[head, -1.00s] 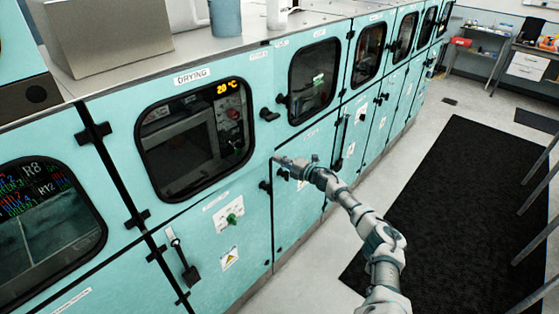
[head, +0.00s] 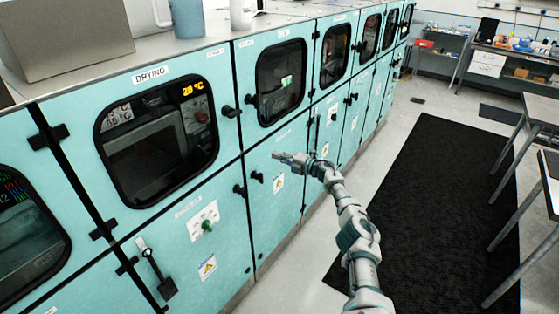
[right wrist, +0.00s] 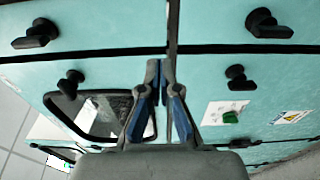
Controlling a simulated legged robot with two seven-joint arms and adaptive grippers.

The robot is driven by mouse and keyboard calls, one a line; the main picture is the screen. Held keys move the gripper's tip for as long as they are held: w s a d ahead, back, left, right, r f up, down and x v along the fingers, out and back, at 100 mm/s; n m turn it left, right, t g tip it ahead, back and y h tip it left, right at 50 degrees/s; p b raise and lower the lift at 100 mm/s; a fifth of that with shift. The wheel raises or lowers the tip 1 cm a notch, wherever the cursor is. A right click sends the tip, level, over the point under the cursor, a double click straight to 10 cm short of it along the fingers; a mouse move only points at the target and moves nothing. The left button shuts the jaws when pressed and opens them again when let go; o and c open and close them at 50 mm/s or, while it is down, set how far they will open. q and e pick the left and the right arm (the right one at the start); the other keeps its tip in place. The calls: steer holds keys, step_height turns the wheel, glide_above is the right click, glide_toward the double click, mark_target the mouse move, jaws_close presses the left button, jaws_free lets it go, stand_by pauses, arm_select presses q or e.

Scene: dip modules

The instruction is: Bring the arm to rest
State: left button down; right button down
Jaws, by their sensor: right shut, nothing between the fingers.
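My right arm reaches up from the bottom of the head view. Its gripper (head: 281,157) is in front of the teal cabinet row, near the lower panel to the right of the drying module (head: 160,130). In the right wrist view the gripper (right wrist: 163,68) points at the cabinet fronts, with its blue-lined fingers close together at the tips and nothing between them. I cannot tell the exact gap between the fingertips and the panels. My left gripper is not in view.
Black door handles (head: 229,112) stick out from the cabinet fronts, some close to the right gripper. A black mat (head: 430,200) covers the floor to the right. Metal tables (head: 541,108) stand at the right edge. A grey box (head: 70,45) sits on the cabinet top.

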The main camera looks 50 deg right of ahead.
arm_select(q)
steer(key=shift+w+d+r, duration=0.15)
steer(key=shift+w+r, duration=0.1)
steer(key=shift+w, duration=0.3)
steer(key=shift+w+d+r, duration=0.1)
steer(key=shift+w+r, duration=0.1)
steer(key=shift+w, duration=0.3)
